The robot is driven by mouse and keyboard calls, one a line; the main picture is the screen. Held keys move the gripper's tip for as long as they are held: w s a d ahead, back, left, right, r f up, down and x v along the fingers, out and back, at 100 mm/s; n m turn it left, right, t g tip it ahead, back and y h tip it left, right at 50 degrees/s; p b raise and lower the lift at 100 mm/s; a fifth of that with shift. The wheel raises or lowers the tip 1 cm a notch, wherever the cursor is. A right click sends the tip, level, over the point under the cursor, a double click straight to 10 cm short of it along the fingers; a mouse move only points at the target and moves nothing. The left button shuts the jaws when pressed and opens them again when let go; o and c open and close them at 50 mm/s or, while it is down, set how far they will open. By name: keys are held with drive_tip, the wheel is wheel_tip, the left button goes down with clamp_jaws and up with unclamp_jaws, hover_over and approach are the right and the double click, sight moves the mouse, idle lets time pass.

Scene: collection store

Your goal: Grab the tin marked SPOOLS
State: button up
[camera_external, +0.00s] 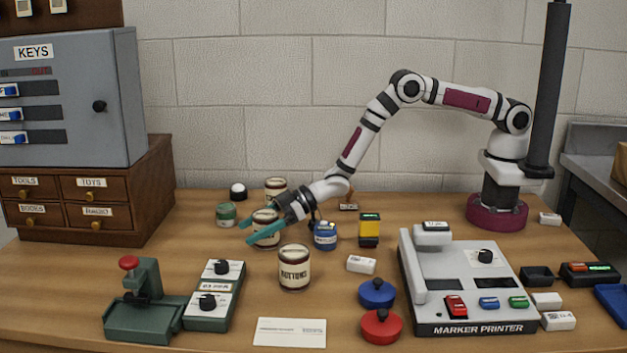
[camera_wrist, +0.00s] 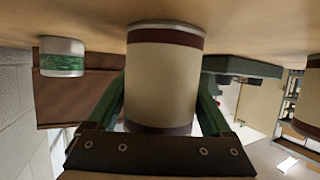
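My gripper (camera_external: 252,232) is low over the table with its two green fingers open around a cream tin (camera_external: 267,216) with dark red bands. In the wrist view this tin (camera_wrist: 164,80) stands between the fingers (camera_wrist: 160,100); I cannot tell whether they touch it. Its label is not readable in either view. A similar tin (camera_external: 276,184) stands behind it, its label too small to read. A third cream tin (camera_external: 294,270), nearer the camera, reads BUTTONS. I cannot read SPOOLS on any tin.
A green-banded jar (camera_external: 226,215) stands left of the gripper; it also shows in the wrist view (camera_wrist: 62,57). A blue jar (camera_external: 325,236) and a yellow-black block (camera_external: 369,230) stand to the right. A green control box (camera_external: 213,295) and the marker printer (camera_external: 468,290) are nearer the camera.

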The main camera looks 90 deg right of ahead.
clamp_jaws()
